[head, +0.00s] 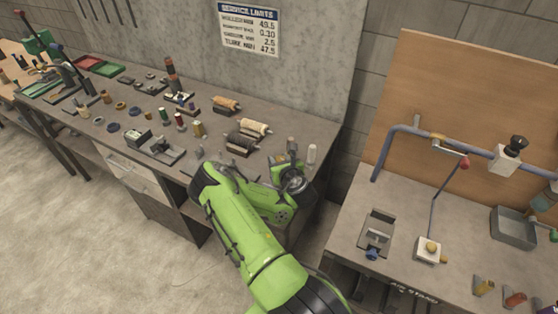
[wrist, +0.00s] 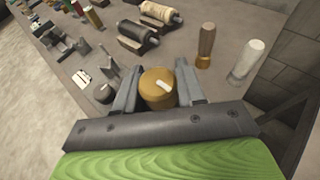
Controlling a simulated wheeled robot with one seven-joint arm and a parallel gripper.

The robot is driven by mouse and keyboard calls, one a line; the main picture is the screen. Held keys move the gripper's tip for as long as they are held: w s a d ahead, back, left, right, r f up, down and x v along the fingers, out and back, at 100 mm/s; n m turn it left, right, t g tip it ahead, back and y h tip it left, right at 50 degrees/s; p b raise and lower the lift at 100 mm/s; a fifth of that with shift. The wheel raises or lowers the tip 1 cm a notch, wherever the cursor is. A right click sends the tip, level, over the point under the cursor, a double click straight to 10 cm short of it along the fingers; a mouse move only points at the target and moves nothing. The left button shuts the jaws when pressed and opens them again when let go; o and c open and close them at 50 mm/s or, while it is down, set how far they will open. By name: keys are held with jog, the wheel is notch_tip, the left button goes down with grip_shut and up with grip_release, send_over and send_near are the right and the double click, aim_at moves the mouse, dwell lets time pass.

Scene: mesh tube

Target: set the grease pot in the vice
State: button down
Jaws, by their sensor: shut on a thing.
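The grease pot, an ochre-brown cylinder with a pale mark on its lid (wrist: 157,88), is between the two grey fingers of my gripper (wrist: 158,93) in the wrist view. The fingers are shut on its sides and it looks upright. I cannot tell whether its base touches the bench. In the head view my gripper (head: 287,163) is over the near right end of the left bench, and my arm hides most of the pot. What looks like the vice (head: 377,232), grey with a blue knob, sits on the right bench, well apart from my gripper.
A brown-handled tool (wrist: 206,45) and a pale cylinder (wrist: 248,60) stand close right of the pot. A dark knob (wrist: 103,92) is close left. Wrapped rollers (head: 254,127) lie behind. A blue pipe frame (head: 440,140) rises over the right bench, and a gap separates the benches.

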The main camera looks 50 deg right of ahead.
jog(key=shift+f+b, duration=0.55)
jog(key=shift+f, duration=0.15)
dwell(0.5)
jog(key=c, duration=0.6)
grip_release()
